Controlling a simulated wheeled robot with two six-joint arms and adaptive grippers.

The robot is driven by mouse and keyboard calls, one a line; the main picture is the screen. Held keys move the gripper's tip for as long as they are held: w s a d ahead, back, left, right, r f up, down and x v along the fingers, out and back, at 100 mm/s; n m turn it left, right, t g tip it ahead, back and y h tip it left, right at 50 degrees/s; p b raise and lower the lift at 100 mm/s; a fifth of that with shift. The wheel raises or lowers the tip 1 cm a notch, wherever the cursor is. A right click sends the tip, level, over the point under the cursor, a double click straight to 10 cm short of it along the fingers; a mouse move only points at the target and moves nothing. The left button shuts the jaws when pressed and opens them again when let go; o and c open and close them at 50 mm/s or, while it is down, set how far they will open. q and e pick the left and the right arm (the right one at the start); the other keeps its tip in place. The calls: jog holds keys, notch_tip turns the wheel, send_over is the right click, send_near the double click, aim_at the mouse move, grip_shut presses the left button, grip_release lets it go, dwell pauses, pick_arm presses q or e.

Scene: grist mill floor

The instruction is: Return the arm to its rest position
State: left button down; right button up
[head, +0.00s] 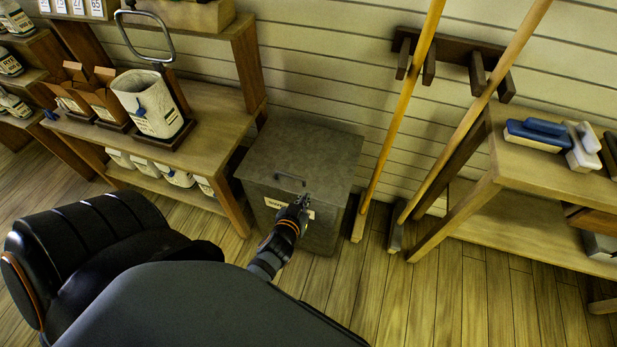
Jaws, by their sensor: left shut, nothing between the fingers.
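My left gripper (304,202) is shut and empty. It appears just in front of the upper front of a grey lidded bin (300,158), below the dark handle (290,181) on its lid. The lid is down. The gripper and wrist partly cover a pale label (272,204) on the bin's front. I cannot tell whether the fingertips touch the bin. My right gripper is not in view.
A wooden bench (215,105) with a white sack (148,100) on a stand is left of the bin. Two long-handled tools (405,95) lean on a wall rack (455,55) to the right. A wooden table (560,180) with brushes (538,134) stands at far right. Plank floor (450,300) is clear in front.

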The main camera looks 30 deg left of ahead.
pick_arm(q)
jog(key=v, duration=0.3)
jog(key=shift+s+f, duration=0.2)
jog(key=shift+s, duration=0.1)
jog(key=s+d+f+m+g+h+p, duration=0.1)
jog(key=s+f+g+p, duration=0.3)
jog(key=f, duration=0.5)
jog(key=s+d+f+m+g+h+p, duration=0.1)
jog(key=s+f+p, duration=0.2)
jog(key=s+f, duration=0.45)
jog(key=s+a+f+g+p, duration=0.1)
jog(key=s+a+f+g, duration=0.1)
jog(key=s, duration=0.3)
jog(key=s+a+f+g+p, duration=0.2)
jog(key=s+f, duration=0.2)
jog(key=s, duration=0.2)
jog(key=s+a+f+m+g+p, duration=0.1)
jog(key=s+a+f+g, duration=0.1)
jog(key=s+f, duration=0.2)
jog(key=shift+s+a, duration=0.4)
jog(key=shift+s, duration=0.3)
